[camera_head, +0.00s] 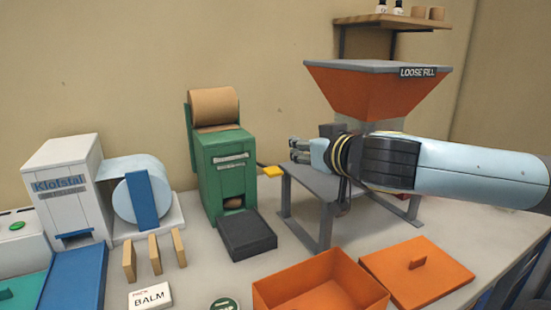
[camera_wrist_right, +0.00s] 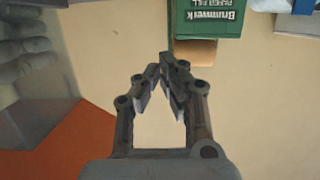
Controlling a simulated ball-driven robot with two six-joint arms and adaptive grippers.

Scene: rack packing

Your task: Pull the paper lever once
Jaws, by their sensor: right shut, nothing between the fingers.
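The green paper dispenser (camera_head: 225,172) stands on the table left of my right gripper, with a brown paper roll (camera_head: 213,106) on top. Its yellow lever (camera_head: 270,171) sticks out from its right side. My right gripper (camera_head: 292,150) is shut and empty, just right of the lever and slightly higher in the head view, apart from it as far as I can tell. In the right wrist view, the closed fingertips (camera_wrist_right: 168,64) are below the green dispenser (camera_wrist_right: 208,16), and I cannot make out the lever. My left gripper is out of view.
A black tray (camera_head: 247,233) sits before the dispenser. An open orange box (camera_head: 318,283) and its lid (camera_head: 440,280) lie in front.

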